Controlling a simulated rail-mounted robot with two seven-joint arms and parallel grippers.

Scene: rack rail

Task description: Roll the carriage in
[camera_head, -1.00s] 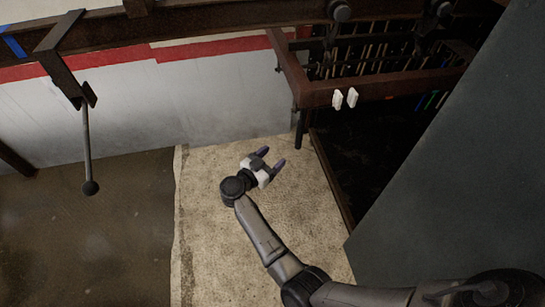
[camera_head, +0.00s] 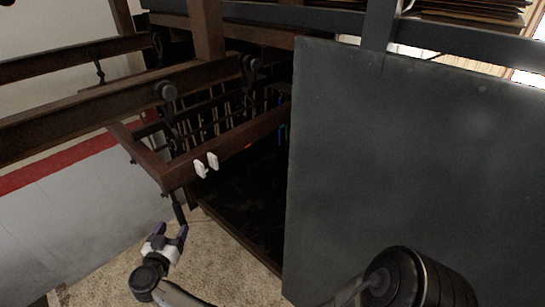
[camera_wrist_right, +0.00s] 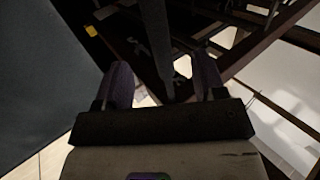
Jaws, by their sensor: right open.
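The carriage is a rusty brown frame (camera_head: 235,140) hanging by dark rollers from the overhead rail (camera_head: 110,98), with a rack of thin upright pieces inside it. Two white tags (camera_head: 206,165) sit on its front bar. A short dark rod (camera_head: 178,208) hangs from its near corner. My left gripper is not in view.
A large dark grey panel (camera_head: 400,170) fills the right side, close to the carriage. A dark bay (camera_head: 245,205) opens beneath the carriage. A pale floor mat (camera_head: 225,270) lies under my right gripper. A white wall with a red stripe (camera_head: 50,175) stands at left.

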